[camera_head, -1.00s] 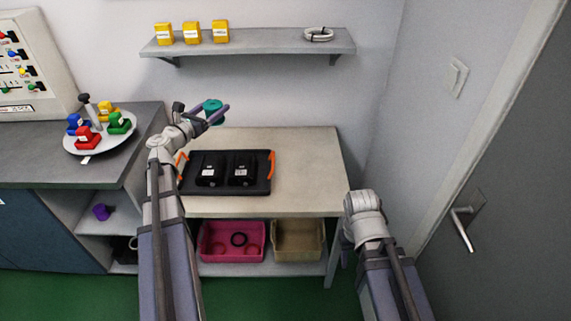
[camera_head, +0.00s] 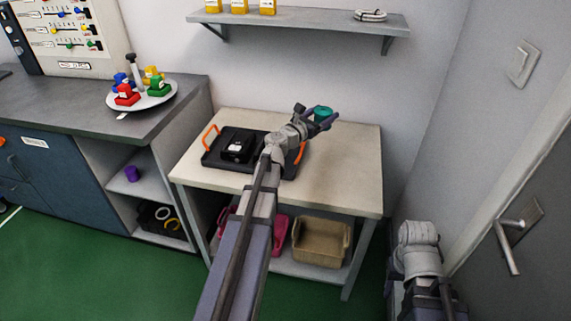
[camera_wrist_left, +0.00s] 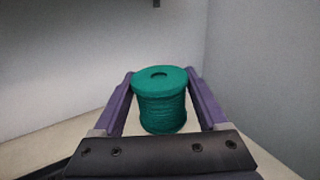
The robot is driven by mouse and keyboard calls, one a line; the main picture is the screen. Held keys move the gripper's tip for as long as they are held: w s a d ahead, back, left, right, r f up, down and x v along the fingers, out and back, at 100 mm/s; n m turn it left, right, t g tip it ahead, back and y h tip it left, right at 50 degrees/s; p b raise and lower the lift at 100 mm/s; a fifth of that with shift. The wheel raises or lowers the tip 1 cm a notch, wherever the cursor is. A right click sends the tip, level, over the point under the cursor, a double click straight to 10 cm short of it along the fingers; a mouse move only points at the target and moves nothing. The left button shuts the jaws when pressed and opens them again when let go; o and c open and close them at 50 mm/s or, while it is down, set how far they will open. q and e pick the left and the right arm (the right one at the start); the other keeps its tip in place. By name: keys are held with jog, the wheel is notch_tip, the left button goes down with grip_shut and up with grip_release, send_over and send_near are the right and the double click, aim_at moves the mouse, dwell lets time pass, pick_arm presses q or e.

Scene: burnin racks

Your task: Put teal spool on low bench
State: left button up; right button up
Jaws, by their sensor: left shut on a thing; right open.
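The teal spool (camera_head: 322,113) is upright between the fingers of my left gripper (camera_head: 321,119), which is shut on it. In the left wrist view the spool (camera_wrist_left: 160,100) shows its round top with a dark centre hole, with a finger on each side. In the head view the spool is over the back right part of the low bench (camera_head: 345,165), a pale-topped table. I cannot tell exactly how high above the top it is. My right arm is at the lower right, and its fingertips are not clearly visible.
A black tray (camera_head: 218,160) with orange handles and black blocks sits on the bench's left. A tan bin (camera_head: 321,240) and a pink bin (camera_head: 281,232) are underneath. A grey shelf (camera_head: 300,20) hangs above. The bench's right side is clear.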

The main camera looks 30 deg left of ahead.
pick_arm(q)
jog(key=w+d+f+b, duration=0.3)
jog(key=d+f+b, duration=0.4)
jog(key=d+f, duration=0.2)
notch_tip(320, 180, down, 10)
jog(key=b, duration=0.9)
jog(key=shift+d+b, duration=0.1)
jog(key=shift+b, duration=0.2)
pick_arm(e)
notch_tip(320, 180, down, 19)
pick_arm(q)
jog(key=shift+r, duration=0.1)
pick_arm(e)
jog(key=shift+r, duration=0.15)
pick_arm(q)
jog(key=o, duration=1.4)
pick_arm(e)
jog(key=shift+d, duration=0.1)
pick_arm(q)
jog(key=shift+s+r, duration=0.1)
jog(key=v, duration=1.2)
jog(key=shift+d, duration=0.15)
